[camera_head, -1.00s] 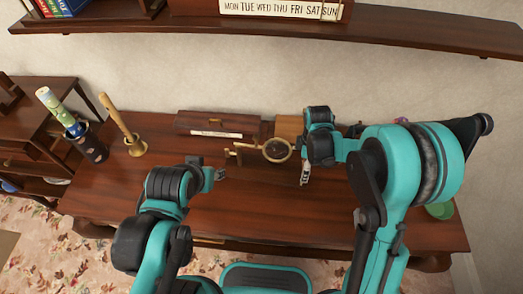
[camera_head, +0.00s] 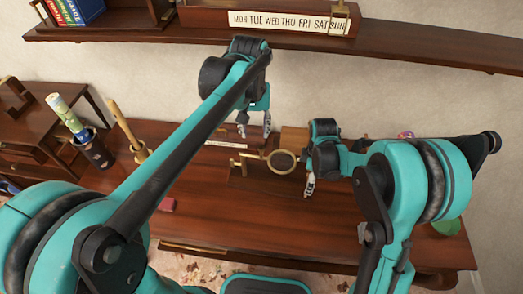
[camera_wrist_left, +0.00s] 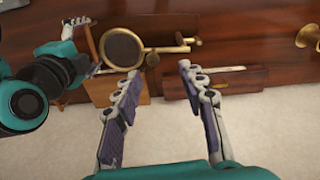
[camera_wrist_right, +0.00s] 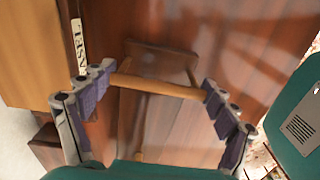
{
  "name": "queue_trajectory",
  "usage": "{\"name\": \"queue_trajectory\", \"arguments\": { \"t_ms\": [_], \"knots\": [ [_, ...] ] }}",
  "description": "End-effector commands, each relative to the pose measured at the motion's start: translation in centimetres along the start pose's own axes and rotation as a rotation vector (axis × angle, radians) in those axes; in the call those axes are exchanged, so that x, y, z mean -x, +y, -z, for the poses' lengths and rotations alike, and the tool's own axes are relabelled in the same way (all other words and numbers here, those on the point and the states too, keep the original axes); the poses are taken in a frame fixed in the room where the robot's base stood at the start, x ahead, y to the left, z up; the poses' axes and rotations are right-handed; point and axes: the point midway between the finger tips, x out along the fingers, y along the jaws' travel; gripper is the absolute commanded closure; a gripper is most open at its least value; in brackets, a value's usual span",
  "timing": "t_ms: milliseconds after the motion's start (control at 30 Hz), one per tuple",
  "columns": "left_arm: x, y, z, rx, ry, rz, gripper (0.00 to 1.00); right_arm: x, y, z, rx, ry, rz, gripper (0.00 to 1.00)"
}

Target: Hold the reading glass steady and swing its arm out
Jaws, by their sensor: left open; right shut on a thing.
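The reading glass (camera_head: 283,160), a round lens in a brass ring, stands at the back middle of the desk with a brass arm (camera_head: 250,158) reaching left. The lens (camera_wrist_left: 122,47) and brass arm (camera_wrist_left: 165,48) also show in the left wrist view. My left gripper (camera_head: 254,130) is open and empty, above and behind the brass arm. Its fingertips (camera_wrist_left: 160,70) point towards the arm without touching it. My right gripper (camera_head: 308,186) is right of the lens, shut on a wooden bar (camera_wrist_right: 160,88) spanning between its fingers. How the bar joins the glass is unclear.
A dark wooden box with a white label (camera_head: 226,143) lies behind the brass arm. A brass cup with a wooden stick (camera_head: 125,130) and a dark cup with rolled paper (camera_head: 75,125) stand left. A shelf (camera_head: 420,42) runs overhead.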

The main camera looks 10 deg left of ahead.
Motion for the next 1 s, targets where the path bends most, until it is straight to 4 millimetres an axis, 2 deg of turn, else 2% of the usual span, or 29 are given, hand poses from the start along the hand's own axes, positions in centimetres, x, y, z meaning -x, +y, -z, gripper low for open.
{"name": "queue_trajectory", "arguments": {
  "t_ms": [133,367,800,1000],
  "knots": [
    [-0.5,1.4,1.3,0.008,-0.050,0.015,0.59,-0.1,0.0,0.0,0.002,0.000,0.001,0.59],
    [-1.8,1.9,1.7,0.014,-0.072,0.022,0.59,-0.1,0.0,0.0,0.002,0.001,0.000,0.59],
    [-10.1,1.7,1.0,0.013,-0.070,0.022,0.59,-0.1,0.0,0.0,0.002,0.000,0.000,0.59],
    [-12.2,1.6,0.9,0.013,-0.070,0.022,0.59,-0.1,0.0,0.0,0.001,0.000,0.000,0.59]
  ]
}}
